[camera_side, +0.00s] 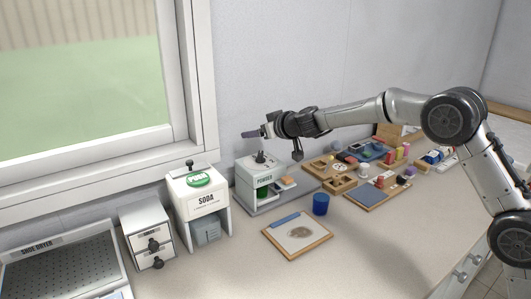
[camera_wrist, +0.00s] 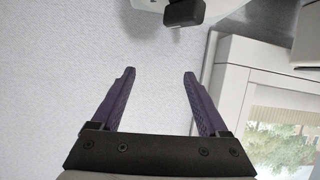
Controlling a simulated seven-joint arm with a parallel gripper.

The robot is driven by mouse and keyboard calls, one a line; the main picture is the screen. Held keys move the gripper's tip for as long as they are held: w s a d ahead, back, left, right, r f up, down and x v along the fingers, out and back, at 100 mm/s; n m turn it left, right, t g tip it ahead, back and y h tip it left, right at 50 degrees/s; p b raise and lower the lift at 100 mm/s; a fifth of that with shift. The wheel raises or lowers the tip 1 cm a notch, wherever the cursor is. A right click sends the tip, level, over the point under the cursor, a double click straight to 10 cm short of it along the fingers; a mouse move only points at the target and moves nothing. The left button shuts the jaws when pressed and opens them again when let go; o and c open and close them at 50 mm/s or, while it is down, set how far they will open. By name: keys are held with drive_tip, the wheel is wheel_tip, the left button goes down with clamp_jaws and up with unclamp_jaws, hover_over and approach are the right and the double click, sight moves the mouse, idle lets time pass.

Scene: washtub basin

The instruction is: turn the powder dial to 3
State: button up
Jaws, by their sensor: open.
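The powder dispenser (camera_side: 245,187) is a white box labelled POWDER, standing against the back wall. Its dial (camera_side: 260,157) is a small dark knob on top; its number marks are too small to read. My gripper (camera_side: 250,134) is above the dispenser, with its fingers pointing left, apart from the dial. In the wrist view my gripper (camera_wrist: 158,75) is open, with two dark purple fingers and nothing between them. A black block on a pale rounded surface shows beyond the fingertips at the top edge, cut off; it may be the dial.
Several trays fill the right. The window frame (camera_side: 198,75) is behind.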

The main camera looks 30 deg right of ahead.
drive_tip(key=s+d+r+n+g+y, duration=0.4)
drive_tip(key=s+d+r+n+y, duration=0.1)
drive_tip(key=s+d+n+y, duration=0.5)
drive_tip(key=m, duration=0.1)
approach(262, 153)
drive_tip(key=shift+g, duration=0.3)
drive_tip(key=x, duration=0.9)
drive_tip(key=shift+w+d+r, duration=0.1)
drive_tip(key=shift+w+r, duration=0.05)
drive_tip(key=shift+w, duration=0.05)
clamp_jaws()
